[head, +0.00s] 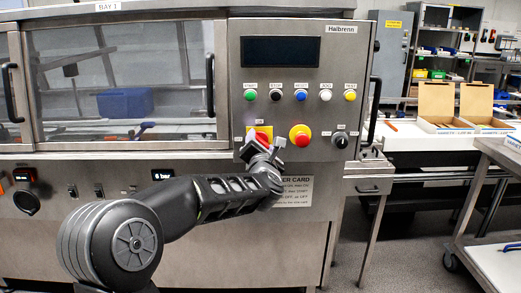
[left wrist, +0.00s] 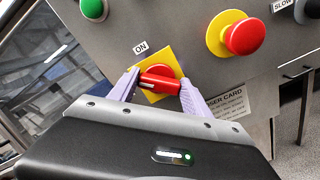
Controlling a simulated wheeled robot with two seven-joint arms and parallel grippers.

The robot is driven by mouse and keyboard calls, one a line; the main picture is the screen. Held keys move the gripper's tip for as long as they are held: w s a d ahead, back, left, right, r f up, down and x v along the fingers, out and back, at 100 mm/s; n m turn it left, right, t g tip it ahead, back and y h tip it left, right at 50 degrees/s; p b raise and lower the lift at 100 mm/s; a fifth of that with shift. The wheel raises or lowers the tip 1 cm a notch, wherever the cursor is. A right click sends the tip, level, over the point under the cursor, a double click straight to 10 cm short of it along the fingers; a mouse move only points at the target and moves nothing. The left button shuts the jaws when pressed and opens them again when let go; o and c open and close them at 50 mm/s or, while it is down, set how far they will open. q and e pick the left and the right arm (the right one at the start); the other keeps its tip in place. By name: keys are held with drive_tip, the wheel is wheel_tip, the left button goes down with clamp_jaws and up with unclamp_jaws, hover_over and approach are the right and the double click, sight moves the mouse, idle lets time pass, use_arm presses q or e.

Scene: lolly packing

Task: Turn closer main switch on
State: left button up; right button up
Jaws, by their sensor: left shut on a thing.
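The main switch is a red rotary handle (left wrist: 160,80) on a yellow plate (left wrist: 148,95), with an "ON" label (left wrist: 140,47) above it in the left wrist view. In the head view its yellow and red top (head: 263,132) shows above my gripper. My left gripper (left wrist: 158,84) is shut on the red handle, one finger at each end of it. In the head view the left gripper (head: 258,148) covers the lower part of the switch. The closer's control panel (head: 300,110) carries the switch. My right gripper is not in view.
A red emergency button (head: 300,135) on yellow sits right of the switch, with a black selector knob (head: 341,140) further right. Several coloured buttons run above, below a dark display (head: 281,51). Open cardboard boxes (head: 436,104) stand on the right bench.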

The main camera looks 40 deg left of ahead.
use_arm(q)
drive_tip(key=m, duration=0.4)
drive_tip(key=shift+d+f+m, duration=0.1)
drive_tip(key=shift+f+m, duration=0.05)
drive_tip(key=shift+m, duration=0.15)
drive_tip(key=m, duration=0.5)
drive_tip(key=shift+f, duration=0.1)
drive_tip(key=o, duration=1.4)
drive_tip(key=shift+c, duration=0.2)
drive_tip(key=v, duration=0.7)
drive_tip(key=shift+s+d+b, duration=0.25)
drive_tip(key=shift+b, duration=0.2)
